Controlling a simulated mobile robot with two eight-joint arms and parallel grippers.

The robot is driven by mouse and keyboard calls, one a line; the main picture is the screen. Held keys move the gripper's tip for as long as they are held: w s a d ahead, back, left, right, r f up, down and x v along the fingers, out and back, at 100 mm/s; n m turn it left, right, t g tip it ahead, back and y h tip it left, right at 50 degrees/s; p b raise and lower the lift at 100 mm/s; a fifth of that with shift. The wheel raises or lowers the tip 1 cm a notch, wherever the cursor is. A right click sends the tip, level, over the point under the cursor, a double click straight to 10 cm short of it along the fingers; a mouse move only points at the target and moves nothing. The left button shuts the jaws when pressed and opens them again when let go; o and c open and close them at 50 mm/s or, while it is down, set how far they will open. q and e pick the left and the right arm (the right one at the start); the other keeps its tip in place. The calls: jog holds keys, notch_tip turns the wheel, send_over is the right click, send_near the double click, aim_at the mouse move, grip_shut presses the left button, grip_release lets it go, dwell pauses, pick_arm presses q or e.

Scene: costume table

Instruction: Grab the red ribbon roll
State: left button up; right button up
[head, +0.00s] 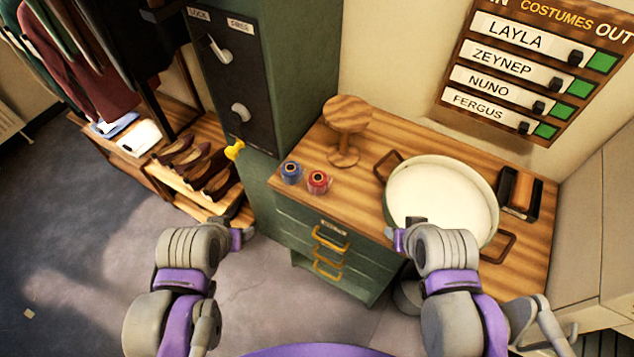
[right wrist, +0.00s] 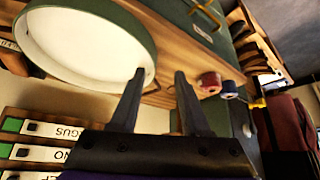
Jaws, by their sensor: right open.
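The red ribbon roll (head: 318,181) sits on the wooden tabletop near its left front edge, just right of a blue roll (head: 291,172). In the right wrist view the red roll (right wrist: 209,83) lies beyond and to the right of the fingertips. My right gripper (head: 397,240) is at the front of the table, to the right of the red roll and apart from it. In the right wrist view its two fingers (right wrist: 160,72) are spread with nothing between them. My left gripper (head: 243,236) is left of the table, in front of the green cabinet; its finger opening is not clear.
A large round white-bottomed tray (head: 440,192) with handles takes up the table's middle. A wooden stand (head: 347,115) is behind the rolls, and a dark box (head: 520,193) is at right. Drawers with yellow handles (head: 330,240) are below the rolls. A tall green cabinet (head: 300,50) stands at left.

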dwell(0.3)
jog(key=shift+o, duration=1)
jog(key=o, duration=0.7)
jog(key=w+a+f+n+y+b, duration=0.1)
jog(key=w+a+f+b, duration=0.1)
jog(key=a, duration=0.1)
jog(key=w+a+f+n+y+b, duration=0.1)
jog(key=f, duration=0.1)
jog(key=shift+a+n+y+b, duration=0.3)
jog(key=shift+a+b, duration=0.05)
jog(key=shift+a, duration=0.05)
jog(key=shift+c, duration=0.2)
jog(key=n+t+y+b, duration=0.3)
jog(key=n+y+b, duration=0.2)
jog(key=b, duration=0.1)
send_near(318, 181)
jog(key=shift+w+f, duration=0.25)
jog(key=shift+f, duration=0.85)
jog(key=x, duration=0.4)
jog(key=shift+w+a, duration=0.2)
pick_arm(q)
jog(key=s+f, duration=0.2)
jog(key=f, duration=0.5)
jog(key=s+f+g, duration=0.1)
jog(key=s+f, duration=0.2)
jog(key=f, duration=0.4)
jog(key=shift+s+b, duration=0.3)
jog(key=shift+b, duration=0.1)
pick_arm(e)
jog(key=shift+x, duration=2.95)
